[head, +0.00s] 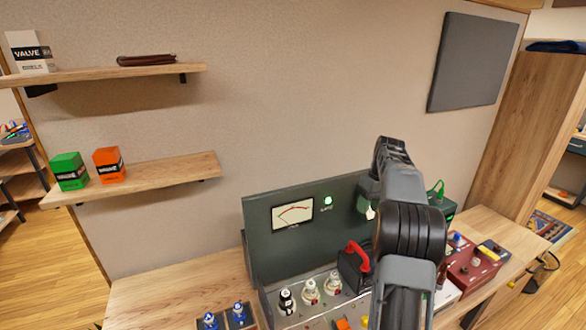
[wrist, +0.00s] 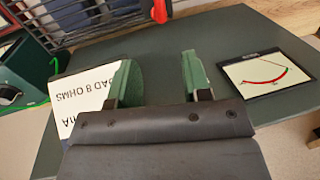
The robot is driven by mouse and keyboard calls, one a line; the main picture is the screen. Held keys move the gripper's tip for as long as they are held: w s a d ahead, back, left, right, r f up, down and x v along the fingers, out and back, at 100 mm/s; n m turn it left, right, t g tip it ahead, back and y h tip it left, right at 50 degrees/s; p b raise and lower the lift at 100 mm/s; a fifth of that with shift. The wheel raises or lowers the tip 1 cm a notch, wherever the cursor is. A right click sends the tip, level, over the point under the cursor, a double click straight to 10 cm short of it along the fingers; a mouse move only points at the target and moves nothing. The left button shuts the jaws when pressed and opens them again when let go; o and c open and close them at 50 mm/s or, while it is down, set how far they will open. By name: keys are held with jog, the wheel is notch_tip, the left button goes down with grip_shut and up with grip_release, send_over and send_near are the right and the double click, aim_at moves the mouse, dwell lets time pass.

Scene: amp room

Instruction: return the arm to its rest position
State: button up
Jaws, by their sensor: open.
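My arm rises at the right of centre in the head view, in front of the dark green amp panel (head: 260,215). Its upper part bends over near the panel's right end, and my gripper is mostly hidden there behind my own links. In the wrist view my gripper (wrist: 158,78) has two green fingers spread apart with nothing between them. The panel's grey-green face (wrist: 235,40) lies beyond the fingers. A white label (wrist: 85,105) reading "8 OHMS" is partly behind the left finger, and the meter (wrist: 262,73) is right of the right finger.
A red-handled part (head: 357,258) and several tubes (head: 310,290) stand on the amp close to my arm. A maroon box (head: 472,265) is on the bench (head: 165,300) to the right. Two wall shelves (head: 145,175) hold boxes at the left. The wall above the panel is clear.

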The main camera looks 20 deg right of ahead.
notch_tip(320, 180, down, 5)
jog(key=s+a+m, duration=0.2)
jog(key=m, duration=0.2)
jog(key=s+a+r+n+t+h, duration=0.1)
jog(key=s+a+t, duration=0.1)
jog(key=s+a, duration=0.7)
jog(key=s+a+r+n+t+h, duration=0.1)
jog(key=s+a+r+n+t, duration=0.1)
jog(key=s+a, duration=0.7)
jog(key=shift+s+a+r+t, duration=0.2)
jog(key=shift+s+a+t, duration=0.1)
jog(key=shift+a, duration=3.4)
